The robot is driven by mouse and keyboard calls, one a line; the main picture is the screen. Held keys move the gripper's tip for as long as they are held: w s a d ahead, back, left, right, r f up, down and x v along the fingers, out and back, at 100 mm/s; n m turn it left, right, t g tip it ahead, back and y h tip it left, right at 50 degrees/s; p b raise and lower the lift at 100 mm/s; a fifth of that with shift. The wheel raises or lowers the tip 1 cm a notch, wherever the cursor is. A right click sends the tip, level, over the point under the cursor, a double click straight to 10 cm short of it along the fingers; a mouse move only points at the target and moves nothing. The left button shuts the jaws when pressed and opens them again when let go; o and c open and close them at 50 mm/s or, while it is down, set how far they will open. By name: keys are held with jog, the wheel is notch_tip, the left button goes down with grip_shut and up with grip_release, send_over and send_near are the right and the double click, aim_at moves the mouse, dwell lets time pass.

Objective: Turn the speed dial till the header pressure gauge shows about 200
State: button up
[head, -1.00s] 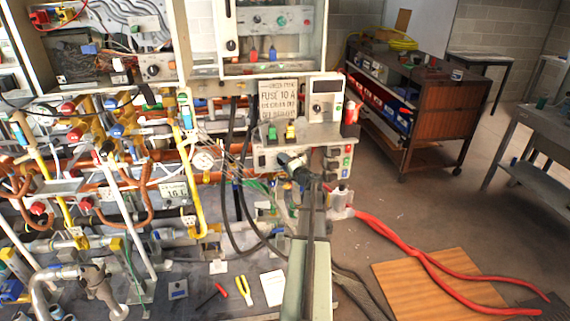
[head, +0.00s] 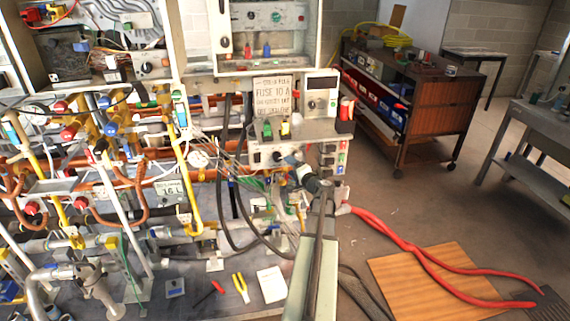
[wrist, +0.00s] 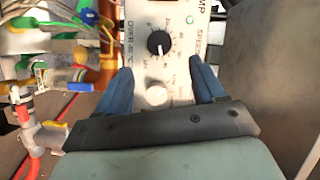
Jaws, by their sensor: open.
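In the wrist view, a pale control panel (wrist: 178,20) carries a black pointer knob (wrist: 159,43) with a printed scale, and a white knob (wrist: 156,95) nearer me. "SPEED" is printed along the right side; I cannot tell which knob it names. My gripper (wrist: 160,68) is open, its blue fingers on either side of the panel, apart from the black knob. The head view shows my gripper (head: 297,166) in front of the panel (head: 262,155). A round white gauge (head: 199,160) sits among the pipes to the left; its reading is too small to tell.
Copper and yellow pipes, valves and loose wires crowd the left. A meter box (head: 321,95) and red and green parts stand above the panel. Pliers (head: 241,288) and a white card (head: 271,284) lie on the bench.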

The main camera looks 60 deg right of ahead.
jog(key=shift+v, duration=2.6)
jog(key=s+a+f+n+g+y, duration=0.45)
jog(key=a+f+g, duration=0.25)
jog(key=a+f, duration=0.65)
jog(key=s+a+f+n+g+y, duration=0.35)
jog(key=a+f+g+y, duration=0.2)
jog(key=a+f, duration=0.85)
jog(key=s+a+f+n+g+h, duration=0.1)
jog(key=s+a+f+n+g, duration=0.2)
jog(key=a, duration=0.9)
jog(key=s+a+f+n+g+h, duration=0.1)
jog(key=s+a+f+n+g, duration=0.2)
jog(key=a+f, duration=0.4)
jog(key=s+a+f+n+g+h, duration=0.1)
jog(key=s+a+f+n+g, duration=0.3)
jog(key=a, duration=1.4)
jog(key=shift+s+a+f+n, duration=0.3)
jog(key=shift+s+f+n, duration=0.4)
jog(key=shift+n, duration=0.4)
